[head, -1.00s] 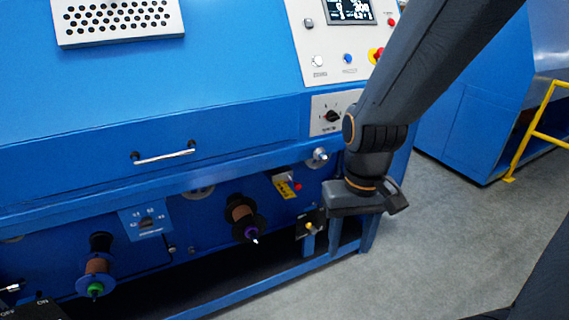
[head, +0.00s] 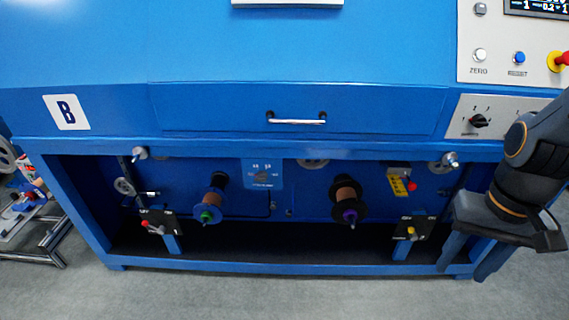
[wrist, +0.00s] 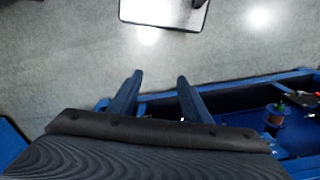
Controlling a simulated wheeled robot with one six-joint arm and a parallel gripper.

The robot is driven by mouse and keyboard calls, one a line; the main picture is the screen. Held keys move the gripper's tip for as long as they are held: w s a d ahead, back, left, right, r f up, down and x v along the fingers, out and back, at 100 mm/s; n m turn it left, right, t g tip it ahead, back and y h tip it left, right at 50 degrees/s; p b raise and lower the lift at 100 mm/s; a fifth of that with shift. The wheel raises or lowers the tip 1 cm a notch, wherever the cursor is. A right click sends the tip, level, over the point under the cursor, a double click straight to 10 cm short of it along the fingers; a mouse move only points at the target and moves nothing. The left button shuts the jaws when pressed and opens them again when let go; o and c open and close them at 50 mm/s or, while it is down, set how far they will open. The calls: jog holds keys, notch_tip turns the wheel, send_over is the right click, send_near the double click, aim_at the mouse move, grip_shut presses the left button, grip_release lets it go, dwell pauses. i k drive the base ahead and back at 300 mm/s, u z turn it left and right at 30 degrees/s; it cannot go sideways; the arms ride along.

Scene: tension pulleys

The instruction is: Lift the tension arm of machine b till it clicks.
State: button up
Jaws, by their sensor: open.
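Machine B (head: 300,112) is the blue cabinet in front of me, with a "B" plate (head: 67,112) at its upper left. In its open lower bay, a small disc with a short rod (head: 124,186) at the left looks like a tension arm, but I cannot be sure. A similar arm at the right may be hidden behind my wrist. Small pulleys stand at the upper left (head: 140,153) and upper right (head: 450,160) of the bay. My gripper (head: 468,266) is at the bay's right end, pointing down. In the wrist view my gripper (wrist: 160,76) is open and empty.
Two spools, one with a green tip (head: 211,198) and one with a purple tip (head: 347,200), stick out of the bay. A red-knobbed lever (head: 148,226) and a yellow-knobbed lever (head: 410,232) sit low. A drawer handle (head: 296,121) protrudes above. The front floor (head: 280,300) is clear.

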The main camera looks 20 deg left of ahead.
aim_at(154, 193)
jog(key=u, duration=2.1)
